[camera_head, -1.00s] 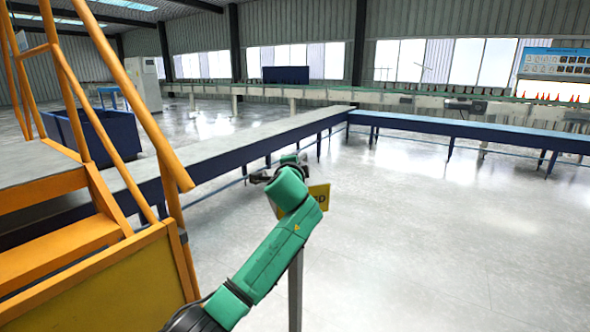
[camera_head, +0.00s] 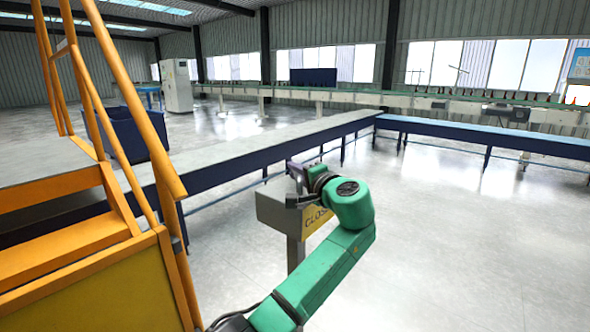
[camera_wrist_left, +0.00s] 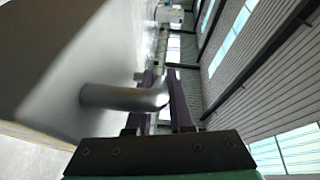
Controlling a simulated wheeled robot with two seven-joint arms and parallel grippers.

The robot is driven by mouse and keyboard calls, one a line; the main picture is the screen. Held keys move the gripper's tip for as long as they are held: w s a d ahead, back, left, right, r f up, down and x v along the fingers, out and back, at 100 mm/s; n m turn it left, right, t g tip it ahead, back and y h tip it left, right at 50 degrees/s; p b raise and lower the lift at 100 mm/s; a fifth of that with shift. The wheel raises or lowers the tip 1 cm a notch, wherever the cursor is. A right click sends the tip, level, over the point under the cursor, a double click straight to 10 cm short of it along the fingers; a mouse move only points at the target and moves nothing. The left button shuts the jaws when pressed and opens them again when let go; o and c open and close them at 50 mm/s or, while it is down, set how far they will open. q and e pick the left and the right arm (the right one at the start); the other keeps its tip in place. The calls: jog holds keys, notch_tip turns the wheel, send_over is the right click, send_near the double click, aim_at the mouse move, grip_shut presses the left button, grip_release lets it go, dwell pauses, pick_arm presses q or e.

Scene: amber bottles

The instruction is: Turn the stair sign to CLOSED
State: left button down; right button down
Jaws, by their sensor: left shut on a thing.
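The stair sign (camera_head: 276,211) is a grey box on a grey post, in front of the orange stair. Its yellow face (camera_head: 318,218) points to the right and shows "CLOS"; the rest of the word is hidden behind my green left arm. My left gripper (camera_head: 296,170) is at the top of the sign. In the left wrist view, its two dark fingers (camera_wrist_left: 163,100) are shut on a bent metal handle (camera_wrist_left: 115,97). The handle comes out of a pale grey surface (camera_wrist_left: 75,55) at the left. My right gripper is not in view.
The orange stair (camera_head: 140,210) with rails stands close at the left. A long low conveyor (camera_head: 250,145) runs behind the sign, and a blue bin (camera_head: 130,135) stands behind the stair. The floor at the right (camera_head: 470,240) is clear.

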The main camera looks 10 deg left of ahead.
pick_arm(q)
jog(key=shift+f, duration=0.1)
jog(key=c, duration=0.8)
grip_release()
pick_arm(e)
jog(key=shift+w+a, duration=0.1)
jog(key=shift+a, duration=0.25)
pick_arm(q)
jog(key=shift+d, duration=0.1)
jog(key=b+v, duration=0.3)
jog(key=v, duration=1.1)
jog(key=shift+d+b, duration=0.2)
jog(key=shift+b, duration=0.2)
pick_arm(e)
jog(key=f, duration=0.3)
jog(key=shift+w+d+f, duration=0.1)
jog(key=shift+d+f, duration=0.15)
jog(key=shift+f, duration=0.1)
